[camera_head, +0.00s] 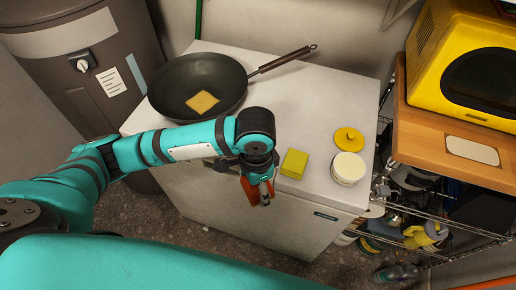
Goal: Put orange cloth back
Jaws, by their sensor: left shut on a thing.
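My left gripper (262,187) hangs at the front edge of the white appliance, left of the yellow sponge. It is shut on the orange cloth (252,192), which shows as a small dark orange patch below and beside the fingers. The fingers and much of the cloth are partly hidden by the wrist. The right gripper is not in the camera_head view.
The white appliance top (310,100) holds a dark pan (185,75) with a yellow square in it, a yellow sponge (294,163), a white tub (347,169) and a yellow lid (349,139). A wire rack (455,238) and yellow microwave (440,50) stand right.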

